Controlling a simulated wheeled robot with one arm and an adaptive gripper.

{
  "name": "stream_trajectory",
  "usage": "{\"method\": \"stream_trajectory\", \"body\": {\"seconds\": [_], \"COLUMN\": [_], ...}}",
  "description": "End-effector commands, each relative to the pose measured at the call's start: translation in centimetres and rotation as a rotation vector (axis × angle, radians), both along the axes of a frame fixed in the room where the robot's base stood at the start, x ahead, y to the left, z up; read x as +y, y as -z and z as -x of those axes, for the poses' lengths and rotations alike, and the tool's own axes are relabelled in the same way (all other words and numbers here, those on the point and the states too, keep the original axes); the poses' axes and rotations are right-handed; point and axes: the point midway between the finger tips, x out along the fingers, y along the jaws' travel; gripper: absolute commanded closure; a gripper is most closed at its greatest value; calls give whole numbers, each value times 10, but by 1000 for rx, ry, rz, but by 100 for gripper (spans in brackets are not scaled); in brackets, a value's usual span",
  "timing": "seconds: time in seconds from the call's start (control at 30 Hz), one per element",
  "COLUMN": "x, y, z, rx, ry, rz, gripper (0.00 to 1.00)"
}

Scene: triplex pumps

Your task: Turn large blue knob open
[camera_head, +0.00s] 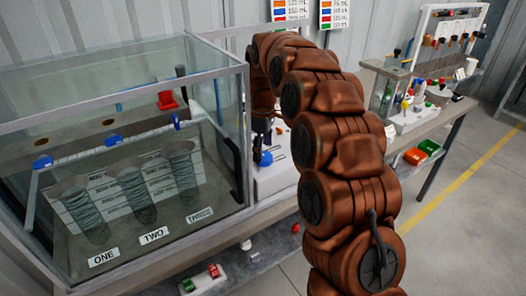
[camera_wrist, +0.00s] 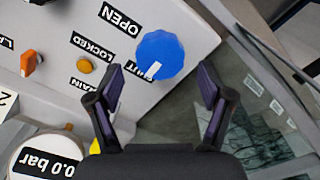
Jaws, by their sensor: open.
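The large blue knob (camera_wrist: 160,50) is on a white panel (camera_wrist: 60,70) in the wrist view. It has a scalloped edge, and its white mark points toward a partly hidden label that seems to read SHUT. The label OPEN (camera_wrist: 121,18) is to its upper left. My gripper (camera_wrist: 160,80) is open, with one finger to the lower left of the knob and one to the lower right. Neither finger visibly grips it.
A glass tank (camera_head: 130,170) with several cylinders stands close left of my arm. Open floor (camera_head: 460,230) lies on the right.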

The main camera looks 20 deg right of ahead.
Motion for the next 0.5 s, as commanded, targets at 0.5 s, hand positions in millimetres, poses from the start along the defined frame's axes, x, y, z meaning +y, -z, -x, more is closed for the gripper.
{"method": "stream_trajectory", "body": {"seconds": [0.5], "x": [1], "y": [20], "z": [0], "rx": [-1], "ry": [-1], "rz": [0], "gripper": [20]}}
